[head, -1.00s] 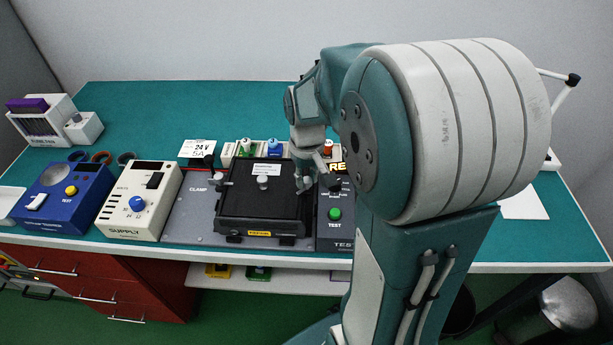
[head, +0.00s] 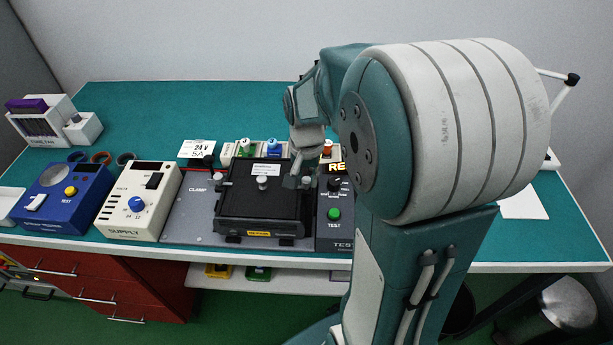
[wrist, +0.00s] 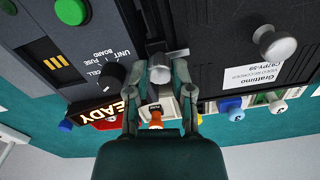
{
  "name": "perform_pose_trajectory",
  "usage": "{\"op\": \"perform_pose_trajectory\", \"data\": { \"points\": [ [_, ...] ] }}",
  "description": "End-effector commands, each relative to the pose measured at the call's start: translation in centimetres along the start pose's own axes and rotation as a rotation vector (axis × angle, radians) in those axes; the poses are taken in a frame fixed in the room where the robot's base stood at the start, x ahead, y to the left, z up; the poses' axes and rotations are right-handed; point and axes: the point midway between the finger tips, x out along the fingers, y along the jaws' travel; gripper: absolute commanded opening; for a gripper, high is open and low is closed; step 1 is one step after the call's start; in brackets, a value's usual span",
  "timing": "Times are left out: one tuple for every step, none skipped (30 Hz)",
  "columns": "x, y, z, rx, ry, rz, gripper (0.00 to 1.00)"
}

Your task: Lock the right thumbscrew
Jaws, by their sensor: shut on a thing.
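The right thumbscrew (wrist: 157,60) is a grey metal knob at the edge of the lid in the wrist view. My gripper (wrist: 158,72) is shut on it, one finger on each side. In the head view my gripper (head: 298,182) is at the fixture's right side and hides this thumbscrew. A round knob (wrist: 278,47) stands on the lid beside a white label, and the left thumbscrew (head: 218,178) is at the fixture's far left edge.
Right of the fixture is a dark test panel with a green button (head: 334,214) and a lit display (wrist: 101,111). Behind it stand small coloured parts, including an orange-topped one (wrist: 155,116). The cream supply box (head: 138,200) is left.

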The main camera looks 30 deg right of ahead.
Motion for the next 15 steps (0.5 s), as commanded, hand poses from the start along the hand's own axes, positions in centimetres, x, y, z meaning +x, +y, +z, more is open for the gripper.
{"op": "perform_pose_trajectory", "data": {
  "points": [
    [0.24, 0.06, 0.25, 0.012, -0.01, 0.004, 0.0],
    [0.24, 0.06, 0.25, 0.018, -0.01, 0.004, 0.0],
    [0.25, 0.06, 0.25, 0.024, -0.01, 0.004, 0.0],
    [0.25, 0.06, 0.26, 0.028, -0.01, 0.004, 0.0],
    [0.25, 0.06, 0.26, 0.032, -0.01, 0.004, 0.0],
    [0.25, 0.06, 0.26, 0.035, -0.01, 0.004, 0.0],
    [0.25, 0.06, 0.26, 0.037, -0.01, 0.004, 0.0],
    [0.26, 0.06, 0.26, 0.039, -0.01, 0.004, 0.0],
    [0.26, 0.06, 0.26, 0.04, -0.01, 0.004, 0.0],
    [0.26, 0.06, 0.27, 0.04, -0.01, 0.004, 0.0],
    [0.26, 0.06, 0.27, 0.04, -0.01, 0.004, 0.0],
    [0.26, 0.06, 0.27, 0.04, -0.01, 0.004, 0.0],
    [0.26, 0.06, 0.27, 0.04, -0.01, 0.004, 0.0],
    [0.26, 0.06, 0.27, 0.04, -0.01, 0.004, 0.0],
    [0.26, 0.06, 0.27, 0.04, -0.01, 0.004, 0.0]
  ]
}}
